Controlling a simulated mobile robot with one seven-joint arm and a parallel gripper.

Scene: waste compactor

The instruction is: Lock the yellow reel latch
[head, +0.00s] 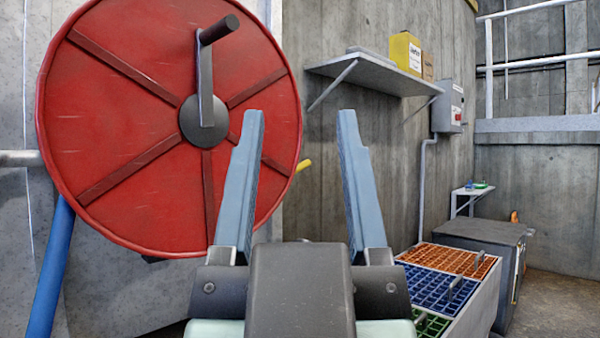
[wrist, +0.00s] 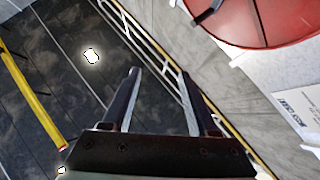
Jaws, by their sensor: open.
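A large red reel (head: 105,135) with a dark crank handle (head: 207,85) stands upright at the left of the head view. A small yellow piece (head: 303,165), likely the reel latch, sticks out past the reel's lower right edge; the rest of it is hidden behind the reel. My gripper (head: 300,112) is open and empty, its two fingers pointing up in front of the reel's right edge. In the wrist view my gripper (wrist: 158,72) is also open with nothing between the fingers. Part of the red reel (wrist: 260,22) shows there at top right.
A wall shelf (head: 375,72) holds a yellow box (head: 405,50). A crate with orange, blue and green grids (head: 450,270) and a dark grey box (head: 485,232) stand at lower right. A blue pole (head: 50,270) leans at left. A yellow bar (wrist: 30,85) crosses the wrist view's left.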

